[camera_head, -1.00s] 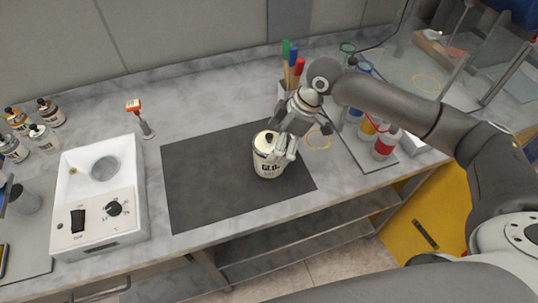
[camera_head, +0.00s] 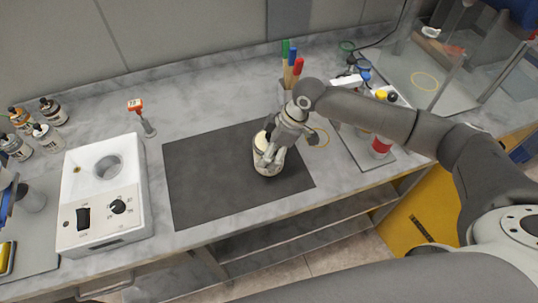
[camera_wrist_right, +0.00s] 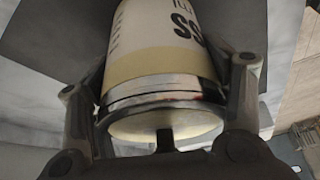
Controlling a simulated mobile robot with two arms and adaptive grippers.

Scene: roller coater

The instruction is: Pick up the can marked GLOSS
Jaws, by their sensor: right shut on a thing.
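The GLOSS can (camera_head: 264,167) is a cream can with dark lettering and a metal rim. It is at the right part of the dark mat (camera_head: 205,185); whether its base touches the mat I cannot tell. My right gripper (camera_head: 268,158) is shut on it, with the fingers covering part of its label in the head view. In the right wrist view the can (camera_wrist_right: 160,50) lies between the two fingers of the right gripper (camera_wrist_right: 165,110), and the letters "SS" show. My left gripper is not in view.
A white heater box (camera_head: 100,205) stands left of the mat. A holder with colored-handled tools (camera_head: 291,68) is behind the can. Several bottles (camera_head: 381,146) stand on a tray at the right, under my right arm. Small bottles (camera_head: 46,137) are at the far left.

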